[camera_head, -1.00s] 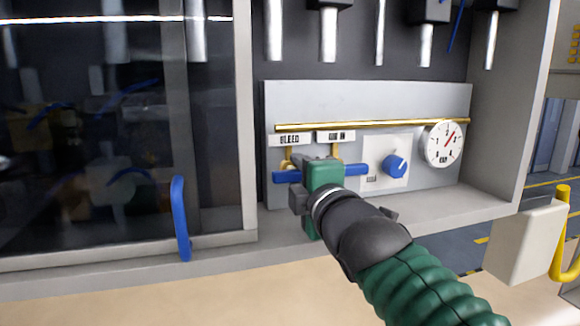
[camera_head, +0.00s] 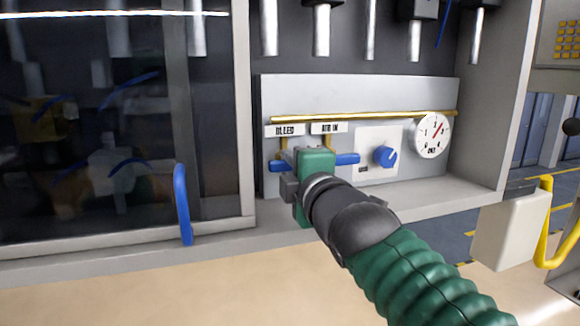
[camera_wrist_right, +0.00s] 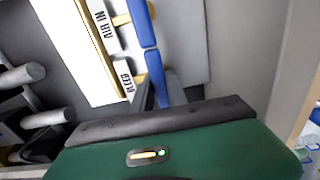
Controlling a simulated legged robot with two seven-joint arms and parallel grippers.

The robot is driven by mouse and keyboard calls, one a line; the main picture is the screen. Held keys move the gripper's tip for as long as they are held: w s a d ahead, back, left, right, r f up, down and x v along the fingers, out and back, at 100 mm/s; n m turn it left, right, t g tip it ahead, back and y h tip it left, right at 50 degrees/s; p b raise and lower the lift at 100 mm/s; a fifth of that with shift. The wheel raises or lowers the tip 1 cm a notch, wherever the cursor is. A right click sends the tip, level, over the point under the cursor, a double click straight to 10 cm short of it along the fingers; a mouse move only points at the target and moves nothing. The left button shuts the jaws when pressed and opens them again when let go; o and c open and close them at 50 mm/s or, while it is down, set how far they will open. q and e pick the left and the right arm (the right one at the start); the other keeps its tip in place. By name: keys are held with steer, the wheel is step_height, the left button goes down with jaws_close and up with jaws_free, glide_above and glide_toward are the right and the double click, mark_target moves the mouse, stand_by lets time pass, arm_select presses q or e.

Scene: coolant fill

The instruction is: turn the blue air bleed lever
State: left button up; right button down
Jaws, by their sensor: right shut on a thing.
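The blue air bleed lever (camera_head: 275,166) lies horizontal under the BLEED label (camera_head: 285,130) on the grey panel; my right gripper hides its right part. My right gripper (camera_head: 290,172) is shut on this lever. In the right wrist view the lever (camera_wrist_right: 156,72) runs down to my dark fingers (camera_wrist_right: 148,98), which are partly hidden by the gripper body. A second blue lever (camera_head: 348,159) sits under the AIR IN label (camera_head: 328,128), its left part hidden behind my green gripper body. My left gripper is not in view.
Right of the levers are a blue knob (camera_head: 385,156) and a round gauge (camera_head: 431,135). A brass pipe (camera_head: 380,116) runs above them. A dark glass door with a blue handle (camera_head: 182,204) stands left. A pale box (camera_head: 505,228) is at the right.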

steer(key=m+b, duration=0.1)
steer(key=m, duration=0.1)
steer(key=m+b, duration=0.1)
steer(key=b, duration=0.1)
steer(key=shift+f+m, duration=0.35)
steer(key=shift+m, duration=0.05)
steer(key=m+b, duration=0.1)
steer(key=m, duration=0.1)
steer(key=m+b, duration=0.2)
steer(key=m, duration=0.1)
steer(key=shift+w+f, duration=0.1)
steer(key=shift+f, duration=0.1)
steer(key=m+b, duration=0.1)
steer(key=m, duration=0.4)
steer(key=shift+f+b, duration=0.15)
steer(key=shift+b, duration=0.25)
steer(key=shift+m+b, duration=0.5)
steer(key=shift+m, duration=1.4)
steer(key=c, duration=1.5)
jaws_free()
steer(key=shift+c, duration=0.2)
steer(key=shift+o, duration=1.1)
steer(key=shift+w+r, duration=0.15)
steer(key=shift+r, duration=0.05)
steer(key=shift+w, duration=0.15)
